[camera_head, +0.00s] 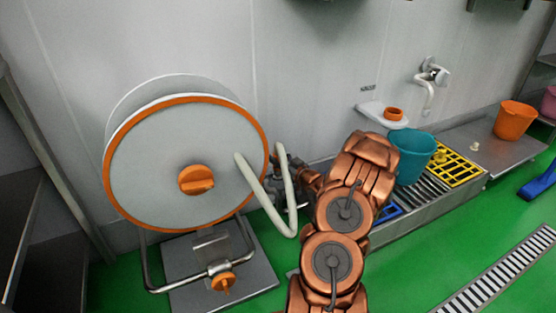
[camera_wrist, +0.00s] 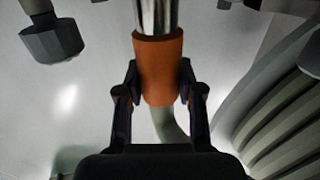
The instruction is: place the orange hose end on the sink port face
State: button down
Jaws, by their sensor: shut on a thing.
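My gripper (camera_wrist: 159,82) is shut on the orange hose end (camera_wrist: 158,62), with one finger on each side of it. A shiny metal tube (camera_wrist: 157,15) rises from the orange sleeve; I cannot tell whether it belongs to the hose end or to a fitting. The pale hose (camera_wrist: 168,126) runs away below the sleeve. In the head view my gripper (camera_head: 284,178) is beside the reel, and the pale hose (camera_head: 270,208) loops from the reel towards it. The orange end is hidden there. I cannot pick out the sink port face for sure.
The hose reel (camera_head: 140,160) stands left of my arm. At right, a teal bucket (camera_head: 412,155), a yellow grate (camera_head: 455,165) and an orange bucket (camera_head: 514,120) are on the metal sink bench. A wall tap (camera_head: 430,80) is above. A dark hex fitting (camera_wrist: 52,40) is near my gripper.

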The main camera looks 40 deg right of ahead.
jog(key=c, duration=0.7)
grip_release()
jog(key=shift+s+r, duration=0.1)
jog(key=shift+s, duration=0.1)
jog(key=shift+s+a+p, duration=0.15)
jog(key=shift+s+p, duration=0.5)
jog(key=shift+s, duration=1.25)
jog(key=shift+s+a+p, duration=0.15)
jog(key=shift+s+p, duration=0.45)
jog(key=shift+s, duration=1.35)
jog(key=shift+s+a+p, duration=0.15)
jog(key=shift+s+p, duration=0.5)
jog(key=shift+s, duration=1.25)
